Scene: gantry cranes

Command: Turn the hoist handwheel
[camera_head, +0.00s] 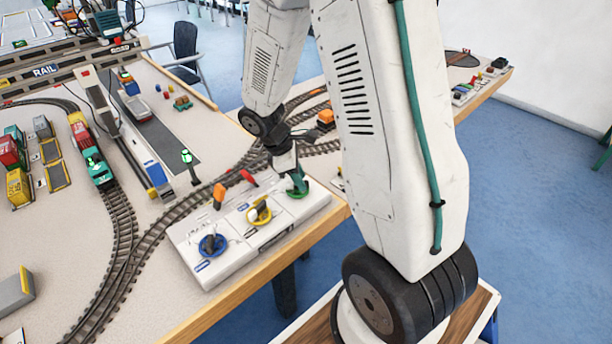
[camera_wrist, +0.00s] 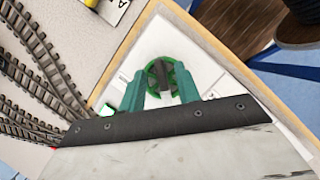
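A white control panel (camera_head: 225,262) on the table's front edge carries a blue handwheel (camera_head: 212,246), a yellow handwheel (camera_head: 259,212) and a green handwheel (camera_head: 303,193). I cannot read which label says hoist. My gripper (camera_head: 297,180) is pointed down at the green handwheel, partly hiding it. In the wrist view, the green handwheel (camera_wrist: 161,62), with a dark crossbar, lies between and just beyond the teal fingers of my gripper (camera_wrist: 160,75). The fingers are spread apart with a gap between them, and I see no clear grip on the wheel.
An orange lever (camera_head: 218,194) and a red lever (camera_head: 249,177) stand at the panel's back edge. Curved train tracks (camera_head: 125,235) run behind and left of the panel. A toy train (camera_head: 90,155) stands on the left. Blue floor lies beyond the table edge.

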